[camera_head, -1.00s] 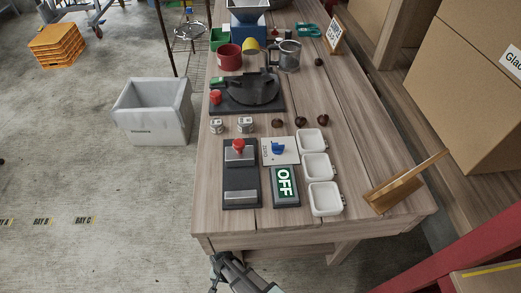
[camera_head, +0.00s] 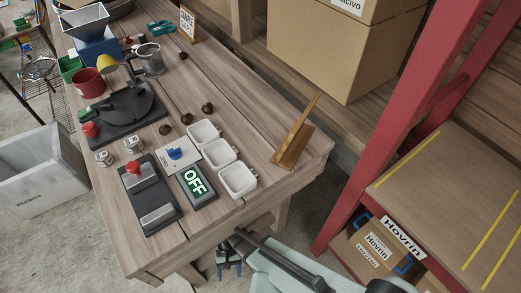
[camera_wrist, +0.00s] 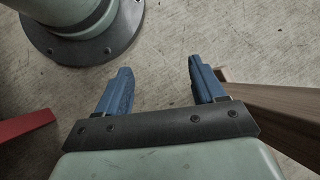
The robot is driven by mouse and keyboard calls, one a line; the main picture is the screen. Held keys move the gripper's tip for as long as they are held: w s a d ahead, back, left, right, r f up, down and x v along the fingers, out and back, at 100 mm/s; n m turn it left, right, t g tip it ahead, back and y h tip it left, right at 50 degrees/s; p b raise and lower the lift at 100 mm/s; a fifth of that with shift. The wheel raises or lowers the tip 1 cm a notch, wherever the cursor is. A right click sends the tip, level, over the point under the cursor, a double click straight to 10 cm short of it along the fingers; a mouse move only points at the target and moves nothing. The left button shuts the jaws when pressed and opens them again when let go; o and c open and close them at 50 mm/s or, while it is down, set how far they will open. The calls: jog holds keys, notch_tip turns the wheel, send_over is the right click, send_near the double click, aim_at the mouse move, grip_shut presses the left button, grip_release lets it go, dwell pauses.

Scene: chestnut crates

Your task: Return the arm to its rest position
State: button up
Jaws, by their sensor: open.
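My gripper (camera_wrist: 160,90) is open and empty in the wrist view. Its two blue fingers are spread apart over bare concrete floor. In the head view my gripper (camera_head: 229,268) hangs low beside the front edge of the wooden table (camera_head: 240,200), below the tabletop. My arm reaches it from the lower right.
The table holds an OFF sign (camera_head: 195,184), a red-knobbed device (camera_head: 149,205), white dishes (camera_head: 238,180), several chestnuts and a wooden stand (camera_head: 295,140). A red-framed shelf (camera_head: 400,110) with boxes stands right. A grey bin (camera_head: 40,175) stands left. A table leg shows near the gripper.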

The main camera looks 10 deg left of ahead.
jog(key=w+d+r+m, duration=0.2)
jog(key=w+d, duration=0.1)
jog(key=d, duration=0.5)
jog(key=w+d+r+m, duration=0.2)
jog(key=w+d, duration=0.1)
jog(key=d, duration=0.4)
jog(key=w+d+r+m, duration=0.2)
jog(key=w+d, duration=0.1)
jog(key=d, duration=0.5)
jog(key=s+d+f+y, duration=0.1)
jog(key=s+d, duration=0.4)
jog(key=d, duration=0.6)
jog(key=shift+s+f+n, duration=0.15)
jog(key=shift+f+n, duration=0.25)
jog(key=shift+f, duration=0.1)
